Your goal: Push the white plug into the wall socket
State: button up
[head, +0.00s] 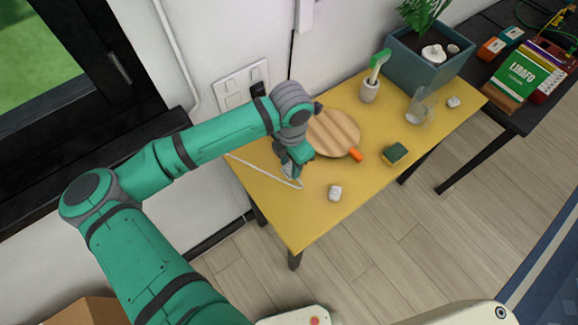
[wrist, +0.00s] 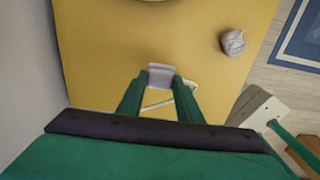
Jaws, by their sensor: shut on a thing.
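My gripper (head: 293,172) is over the left part of the yellow table (head: 300,232). In the wrist view my gripper (wrist: 160,82) is shut on the white plug (wrist: 159,74), a small pale block between the two green fingertips. The plug is hidden behind my gripper in the head view. Its white cable (head: 268,173) runs over the left of the table, and a loop of it shows between the fingers in the wrist view. The wall socket (head: 232,101) is in a white panel on the wall behind the table, partly covered by my arm. The plug is apart from it.
A small whitish lump (head: 335,193) lies near the front edge.

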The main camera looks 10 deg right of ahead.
jog(key=s+d+r, duration=0.3)
jog(key=s+r, duration=0.6)
jog(key=s, duration=0.3)
jog(key=shift+s+d, duration=0.3)
jog(key=shift+s, duration=0.1)
jog(key=shift+a, duration=0.1)
